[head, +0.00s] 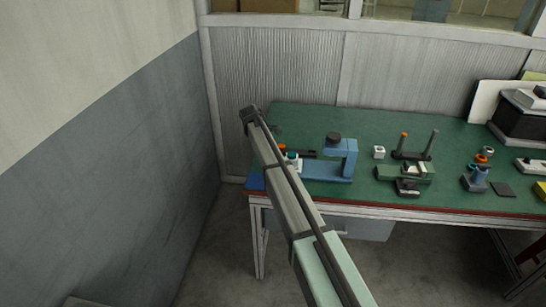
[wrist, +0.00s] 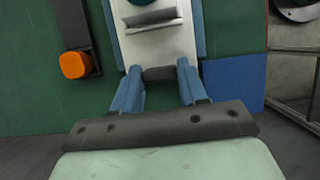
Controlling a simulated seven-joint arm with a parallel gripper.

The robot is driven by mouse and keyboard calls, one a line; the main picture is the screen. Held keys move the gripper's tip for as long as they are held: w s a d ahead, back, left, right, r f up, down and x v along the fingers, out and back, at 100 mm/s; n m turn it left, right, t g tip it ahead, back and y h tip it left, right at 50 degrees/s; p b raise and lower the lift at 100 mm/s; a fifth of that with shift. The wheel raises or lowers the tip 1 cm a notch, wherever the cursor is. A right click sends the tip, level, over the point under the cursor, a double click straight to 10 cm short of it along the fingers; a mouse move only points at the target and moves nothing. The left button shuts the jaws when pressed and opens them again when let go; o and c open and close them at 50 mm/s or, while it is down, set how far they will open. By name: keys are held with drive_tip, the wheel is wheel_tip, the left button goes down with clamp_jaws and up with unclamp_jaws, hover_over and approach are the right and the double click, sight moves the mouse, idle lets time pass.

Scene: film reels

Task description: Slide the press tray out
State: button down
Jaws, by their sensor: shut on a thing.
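The blue press (head: 345,160) stands near the left end of the green table, with a dark round knob on top. The silver press tray (wrist: 170,47) shows at the top of the wrist view, between blue sides of the press. A teal round piece (wrist: 148,4) is on the tray, cut off by the picture edge. My gripper (wrist: 161,76) has its blue fingers closed on the dark grip at the tray's near end. In the head view my arm hides the gripper and most of the tray.
An orange-ended dark tool (wrist: 75,65) lies left of the tray. A flat blue patch (wrist: 233,84) lies to the right at the table edge. The floor shows past the near edge.

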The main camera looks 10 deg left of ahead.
drive_tip(key=c, duration=0.6)
unclamp_jaws()
drive_tip(key=shift+r, duration=0.1)
drive_tip(key=v, duration=1.3)
drive_tip(key=shift+a+r, duration=0.15)
drive_tip(key=shift+r, duration=0.1)
